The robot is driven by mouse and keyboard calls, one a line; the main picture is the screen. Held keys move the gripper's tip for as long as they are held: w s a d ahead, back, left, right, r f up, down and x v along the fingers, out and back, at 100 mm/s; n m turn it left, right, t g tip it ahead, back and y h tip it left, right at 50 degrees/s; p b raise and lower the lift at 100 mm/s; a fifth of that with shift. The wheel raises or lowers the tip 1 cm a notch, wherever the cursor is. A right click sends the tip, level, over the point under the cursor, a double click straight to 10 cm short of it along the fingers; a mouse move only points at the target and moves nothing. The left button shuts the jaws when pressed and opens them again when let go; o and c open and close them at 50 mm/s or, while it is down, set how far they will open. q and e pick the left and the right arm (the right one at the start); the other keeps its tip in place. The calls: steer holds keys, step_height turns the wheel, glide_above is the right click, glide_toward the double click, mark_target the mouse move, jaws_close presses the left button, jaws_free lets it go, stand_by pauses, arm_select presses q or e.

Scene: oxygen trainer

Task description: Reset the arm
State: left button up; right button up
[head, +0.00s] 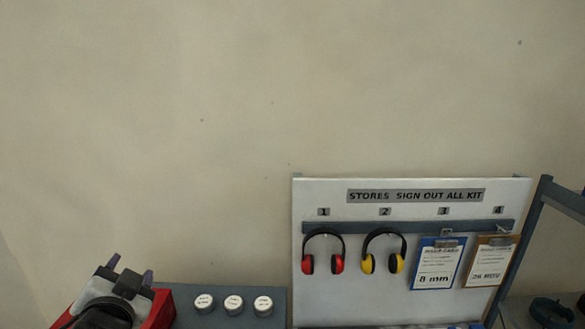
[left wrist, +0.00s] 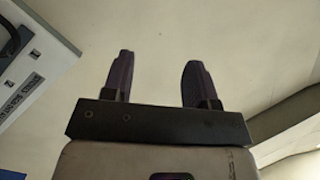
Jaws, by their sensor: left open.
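My left gripper (head: 130,273) shows at the bottom left of the head view, its fingers pointing up and apart. In the left wrist view the same gripper (left wrist: 158,80) has its two dark fingers spread with nothing between them but plain pale wall behind. It is open and empty. My right gripper is in neither view.
A red bin (head: 161,309) is partly hidden behind my left arm. A grey-blue surface (head: 181,294) beside it holds three white round labelled caps (head: 233,304). A sign-out board (head: 410,203) carries red earmuffs (head: 308,264), yellow earmuffs (head: 367,263) and two clipboards (head: 437,265). The wall above is bare.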

arm_select(q)
steer(key=s+d+f+g+h+p, duration=0.1)
steer(key=s+d+f+h, duration=0.15)
steer(key=f, duration=0.35)
steer(key=s+d+f+g+h+p, duration=0.1)
steer(key=s+d+f+g+h, duration=0.1)
steer(key=s+d+f, duration=0.3)
steer(key=s+d+f+n+g+h+p, duration=0.1)
steer(key=s+f+g, duration=0.8)
steer(key=s+f, duration=1.6)
steer(key=shift+s+d+f+n+h+p, duration=0.2)
steer(key=shift+d+f+n+h+p, duration=0.15)
steer(key=shift+d+n+p, duration=0.55)
steer(key=shift+a+m, duration=0.15)
steer(key=shift+m, duration=0.15)
steer(key=shift+c, duration=0.3)
